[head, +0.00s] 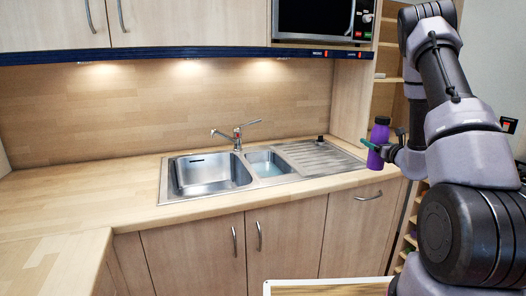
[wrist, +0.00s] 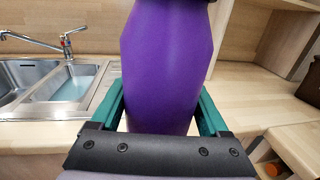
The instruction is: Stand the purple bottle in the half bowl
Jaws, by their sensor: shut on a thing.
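The purple bottle (head: 378,136) has a dark cap and is upright in the head view, to the right of the drainboard. My gripper (head: 372,147) is shut on it, with a green finger showing across its body. In the wrist view the bottle (wrist: 165,60) fills the middle between the two green fingers (wrist: 160,108); its top is cut off. The half bowl (head: 268,165) is the small basin between the large bowl and the drainboard. It has a bluish bottom and looks empty. It also shows in the wrist view (wrist: 76,86), left of the bottle.
The large sink bowl (head: 207,174) lies left of the half bowl. The tap (head: 237,134) stands behind both. A small dark object (head: 320,139) sits at the drainboard's (head: 322,158) back edge. The wooden counter (head: 90,187) is clear on the left. A microwave (head: 322,20) hangs above.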

